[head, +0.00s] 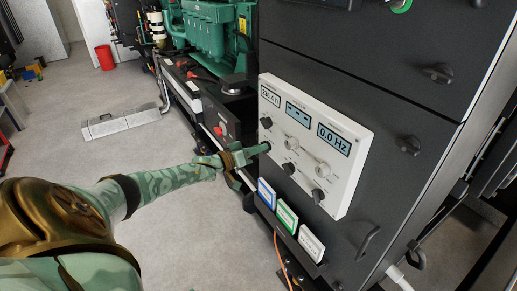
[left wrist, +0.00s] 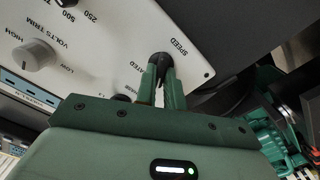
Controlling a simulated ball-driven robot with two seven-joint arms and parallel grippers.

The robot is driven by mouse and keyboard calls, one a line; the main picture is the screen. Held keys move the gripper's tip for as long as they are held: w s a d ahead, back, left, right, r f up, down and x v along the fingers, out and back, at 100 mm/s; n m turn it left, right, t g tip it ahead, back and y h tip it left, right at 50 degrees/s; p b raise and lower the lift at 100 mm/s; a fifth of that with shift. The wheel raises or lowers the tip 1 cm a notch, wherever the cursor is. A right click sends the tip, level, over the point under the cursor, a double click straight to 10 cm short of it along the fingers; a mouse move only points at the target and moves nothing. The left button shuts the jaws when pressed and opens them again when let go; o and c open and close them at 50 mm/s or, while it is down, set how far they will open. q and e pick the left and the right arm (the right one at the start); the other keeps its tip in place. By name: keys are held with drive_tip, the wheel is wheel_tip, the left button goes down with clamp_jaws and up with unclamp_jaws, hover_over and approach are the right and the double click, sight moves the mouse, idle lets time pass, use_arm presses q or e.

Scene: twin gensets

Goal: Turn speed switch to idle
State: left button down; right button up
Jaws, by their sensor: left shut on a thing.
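The speed switch is a small black knob (left wrist: 161,58) under the word SPEED on a white control panel (left wrist: 110,35). The word RATED, partly covered, shows beside it. In the head view the white panel (head: 348,190) is on the front of a dark cabinet. My left gripper (head: 263,149) reaches the panel's left edge there, and it hides the switch. In the left wrist view my left gripper (left wrist: 164,75) has its two fingers closed around the speed switch. The fingers hide most of the switch, so its pointer direction cannot be told. My right gripper is not in view.
Blue, green and white labels (head: 287,217) sit below. A green engine (head: 208,35) stands behind. The floor at left is mostly clear.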

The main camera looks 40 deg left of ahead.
use_arm(q)
drive_tip(key=c, duration=1.5)
unclamp_jaws()
drive_tip(key=p+v, duration=0.3)
drive_tip(key=v, duration=1.3)
drive_tip(key=shift+s, duration=0.15)
drive_tip(key=shift+a, duration=0.1)
